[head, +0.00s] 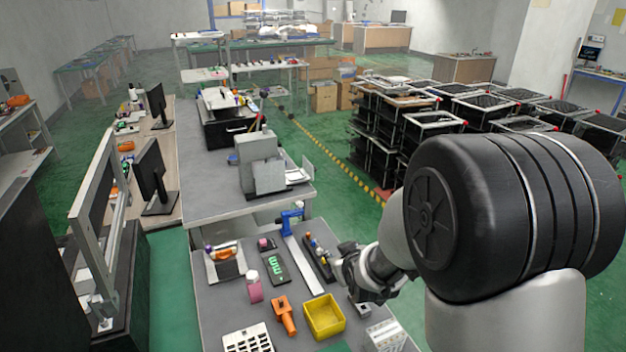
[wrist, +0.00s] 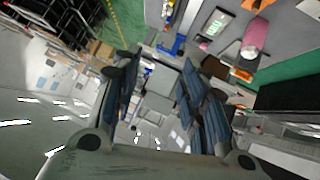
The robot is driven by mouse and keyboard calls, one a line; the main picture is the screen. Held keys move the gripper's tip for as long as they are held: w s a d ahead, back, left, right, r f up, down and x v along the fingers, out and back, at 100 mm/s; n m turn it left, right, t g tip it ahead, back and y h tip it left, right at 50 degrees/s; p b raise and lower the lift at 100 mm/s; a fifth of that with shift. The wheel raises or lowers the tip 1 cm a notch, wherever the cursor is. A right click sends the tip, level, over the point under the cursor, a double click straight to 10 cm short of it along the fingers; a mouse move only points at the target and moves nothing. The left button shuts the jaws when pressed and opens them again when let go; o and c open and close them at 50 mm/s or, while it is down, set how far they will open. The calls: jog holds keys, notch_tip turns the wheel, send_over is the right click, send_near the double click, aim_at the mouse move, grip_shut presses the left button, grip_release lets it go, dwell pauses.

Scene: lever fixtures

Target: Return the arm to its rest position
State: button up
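My arm reaches in from the right of the head view, with my gripper (head: 347,264) above the right side of the near grey workbench (head: 222,301). In the wrist view the two dark fingers of my gripper (wrist: 160,68) stand apart with a clear gap, and nothing is held between them. A blue clamp-like fixture (head: 291,221) stands at the far edge of this bench, to the left of and beyond my gripper. Part of the bench behind the gripper and forearm is hidden.
The bench holds a yellow bin (head: 324,316), an orange tool (head: 284,314), a pink roll (head: 255,291) and a dark tray (head: 318,256). Stacked black crates (head: 405,125) stand beyond my arm. Monitors (head: 153,180) stand at left. Green floor (head: 345,210) lies open right of the bench.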

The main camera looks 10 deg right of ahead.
jog(key=s+r+m+g, duration=0.1)
jog(key=s+r, duration=0.4)
jog(key=s, duration=0.3)
jog(key=s+r+m+g, duration=0.1)
jog(key=s+r+g, duration=0.1)
jog(key=s+r, duration=0.45)
jog(key=s+r+m+g+b, duration=0.1)
jog(key=s+m+g, duration=0.1)
jog(key=s, duration=1.6)
jog(key=shift+s+d+g, duration=0.3)
jog(key=shift+s+d, duration=0.05)
jog(key=shift+d, duration=0.1)
